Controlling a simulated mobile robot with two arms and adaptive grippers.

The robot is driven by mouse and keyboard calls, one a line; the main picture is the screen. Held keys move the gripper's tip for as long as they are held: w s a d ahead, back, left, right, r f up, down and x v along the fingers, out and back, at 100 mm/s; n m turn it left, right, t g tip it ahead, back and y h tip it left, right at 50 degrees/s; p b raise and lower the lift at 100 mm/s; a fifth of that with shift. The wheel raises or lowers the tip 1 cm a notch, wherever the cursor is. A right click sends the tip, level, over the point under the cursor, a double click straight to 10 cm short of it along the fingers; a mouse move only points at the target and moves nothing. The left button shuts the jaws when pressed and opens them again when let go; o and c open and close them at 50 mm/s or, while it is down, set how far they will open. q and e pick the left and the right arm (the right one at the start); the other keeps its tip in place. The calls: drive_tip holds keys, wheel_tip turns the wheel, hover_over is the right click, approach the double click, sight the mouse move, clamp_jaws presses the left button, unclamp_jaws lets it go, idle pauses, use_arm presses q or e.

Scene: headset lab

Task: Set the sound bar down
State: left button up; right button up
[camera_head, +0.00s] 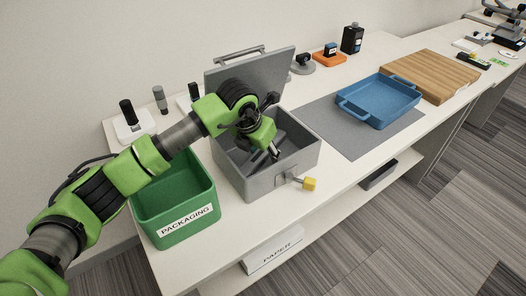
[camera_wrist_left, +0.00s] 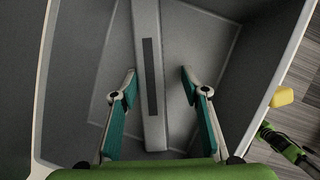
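The sound bar (camera_wrist_left: 150,75), a long grey bar with a dark strip, is inside the grey lidded box (camera_wrist_left: 283,55). In the head view the box (camera_head: 232,168) stands open with its lid raised, and my left gripper (camera_head: 275,156) reaches down into it. In the left wrist view my left gripper (camera_wrist_left: 158,80) is open, with one finger on each side of the bar. Gaps show between both fingers and the bar. In the head view my gripper and arm hide part of the box's inside.
A green PACKAGING bin (camera_head: 185,226) stands left of the box. A yellow-ended latch (camera_head: 308,183) sticks out from the box's front. A blue tray (camera_head: 380,98) on a grey mat (camera_head: 345,138) and a wooden board (camera_head: 432,73) are to the right. Small devices (camera_head: 130,122) line the back.

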use_arm(q)
drive_tip(key=shift+w+a, duration=0.15)
drive_tip(key=shift+a, duration=0.1)
drive_tip(key=b+v, duration=0.1)
drive_tip(key=v, duration=1.1)
drive_tip(key=shift+d, duration=0.1)
